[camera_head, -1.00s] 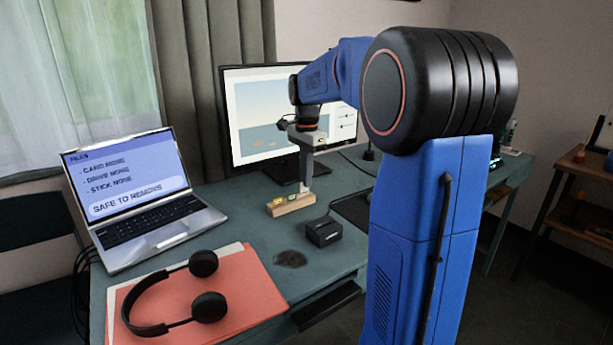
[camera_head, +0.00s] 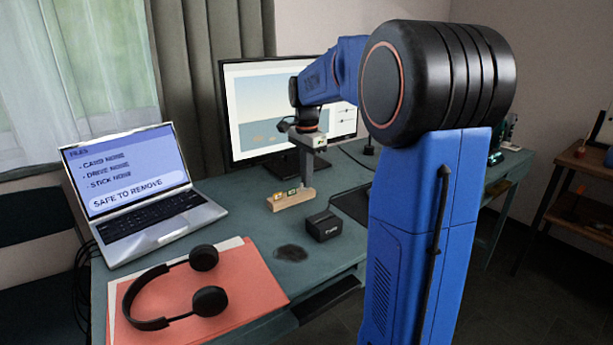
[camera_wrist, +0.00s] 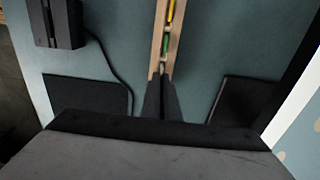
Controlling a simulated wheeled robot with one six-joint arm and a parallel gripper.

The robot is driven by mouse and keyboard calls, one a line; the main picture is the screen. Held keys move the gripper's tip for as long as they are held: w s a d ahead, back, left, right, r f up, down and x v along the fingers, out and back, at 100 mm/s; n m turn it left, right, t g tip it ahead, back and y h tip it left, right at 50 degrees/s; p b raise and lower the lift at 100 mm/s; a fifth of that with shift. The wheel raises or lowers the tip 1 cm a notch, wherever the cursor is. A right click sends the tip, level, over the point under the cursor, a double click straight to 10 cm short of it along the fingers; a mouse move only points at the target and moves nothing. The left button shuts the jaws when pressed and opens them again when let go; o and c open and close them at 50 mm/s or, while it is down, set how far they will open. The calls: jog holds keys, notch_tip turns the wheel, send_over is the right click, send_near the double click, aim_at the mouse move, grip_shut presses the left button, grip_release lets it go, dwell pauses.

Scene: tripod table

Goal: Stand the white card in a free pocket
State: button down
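The wooden block with pockets (camera_head: 291,201) lies on the desk; a yellow piece and a green piece stand in it. In the wrist view the block (camera_wrist: 157,42) runs away from me, with the yellow piece (camera_wrist: 170,10) farther off and the green piece (camera_wrist: 166,45) nearer. My gripper (camera_head: 307,184) points down at the block's right end. In the wrist view my gripper (camera_wrist: 162,76) has its dark fingers close together, around a small pale edge (camera_wrist: 162,68) that looks like the white card. Most of the card is hidden, and I cannot tell how deep it sits.
A black box (camera_head: 323,227) stands in front of the block; its cable shows in the wrist view. The monitor (camera_head: 270,110) is close behind my arm. A laptop (camera_head: 140,200), headphones (camera_head: 205,300) and a red folder (camera_head: 250,285) take up the left side.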

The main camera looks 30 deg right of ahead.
jog(key=shift+f, duration=0.15)
jog(key=c, duration=1.9)
grip_release()
jog(key=shift+c, duration=0.2)
notch_tip(320, 180, up, 17)
